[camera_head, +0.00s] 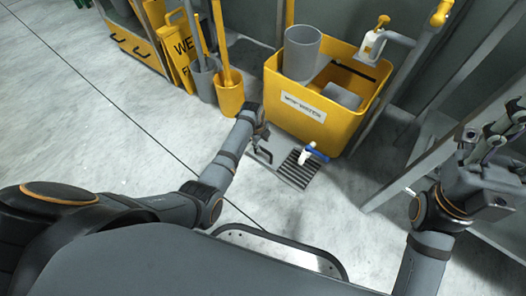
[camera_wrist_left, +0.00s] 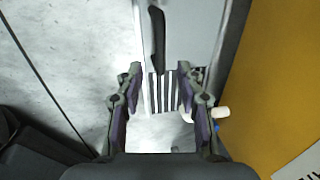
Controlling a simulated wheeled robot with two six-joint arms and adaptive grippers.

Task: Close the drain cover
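The drain shows in the camera_head view as a slatted grate (camera_head: 293,172) on the floor before the yellow sink. A light grey plate (camera_wrist_left: 186,45) with a dark handle (camera_wrist_left: 157,40) lies beyond the slats in the left wrist view; it seems to be the drain cover. My left gripper (camera_wrist_left: 160,88) is open and empty above the grate, pointing toward the handle. In the camera_head view it (camera_head: 262,150) is at the grate's left side, partly hidden by the wrist. My right gripper (camera_head: 494,128) is raised at the right, apart from the drain, and seems open and empty.
The yellow sink (camera_head: 276,98) stands right behind the drain. A white tap with a blue lever (camera_head: 316,152) sticks out over the grate. A mop bucket (camera_head: 230,98) and wet-floor sign (camera_head: 181,50) stand behind left. A grey rack leg (camera_head: 403,183) is at right. Left floor is clear.

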